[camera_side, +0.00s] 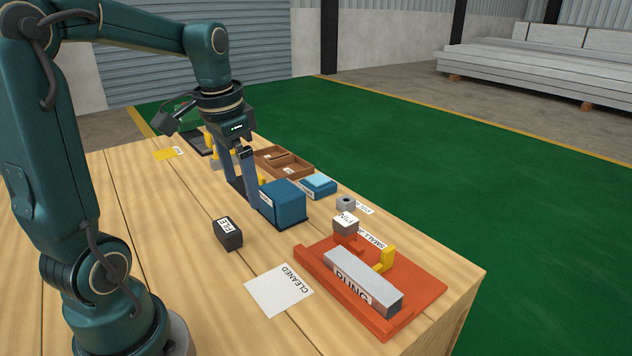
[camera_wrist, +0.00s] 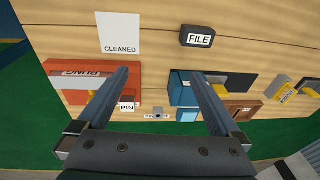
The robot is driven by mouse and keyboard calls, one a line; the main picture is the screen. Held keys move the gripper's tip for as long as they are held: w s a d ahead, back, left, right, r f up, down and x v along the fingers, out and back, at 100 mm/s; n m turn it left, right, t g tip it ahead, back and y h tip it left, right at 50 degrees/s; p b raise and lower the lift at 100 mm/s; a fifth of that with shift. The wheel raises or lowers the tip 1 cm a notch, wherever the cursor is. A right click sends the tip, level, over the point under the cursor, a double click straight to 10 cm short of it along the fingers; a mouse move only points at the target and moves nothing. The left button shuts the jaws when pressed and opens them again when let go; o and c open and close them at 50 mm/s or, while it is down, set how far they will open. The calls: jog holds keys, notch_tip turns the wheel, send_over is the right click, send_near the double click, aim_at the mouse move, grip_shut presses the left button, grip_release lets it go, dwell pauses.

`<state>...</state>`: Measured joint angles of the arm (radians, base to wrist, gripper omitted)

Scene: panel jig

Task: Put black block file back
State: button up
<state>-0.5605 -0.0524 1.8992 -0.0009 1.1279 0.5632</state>
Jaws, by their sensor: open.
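The black block labelled FILE (camera_side: 228,234) lies on the wooden table, in front of and to the left of a blue box (camera_side: 284,204) in the side view. It also shows at the top of the wrist view (camera_wrist: 197,37), label visible. My gripper (camera_side: 243,192) hangs above the table beside the blue box, behind the black block. In the wrist view my gripper (camera_wrist: 160,77) has its two fingers spread wide with nothing between them. The black block lies beyond the fingertips, apart from them.
A white CLEANED sheet (camera_side: 279,290) lies near the front. An orange jig (camera_side: 424,281) holds a grey RUNG bar (camera_side: 361,282), with a PIN block (camera_side: 345,224) beside it. A brown divided tray (camera_side: 301,168) and a light-blue-topped box (camera_side: 318,187) stand farther back. Bare table surrounds the black block.

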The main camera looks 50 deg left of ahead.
jog(key=s+d+t+h, duration=0.1)
jog(key=s+d+t, duration=0.3)
jog(key=d, duration=0.9)
jog(key=s, duration=0.2)
jog(key=shift+s+d+f, duration=0.2)
jog(key=shift+s+f, duration=0.05)
jog(key=shift+s, duration=0.05)
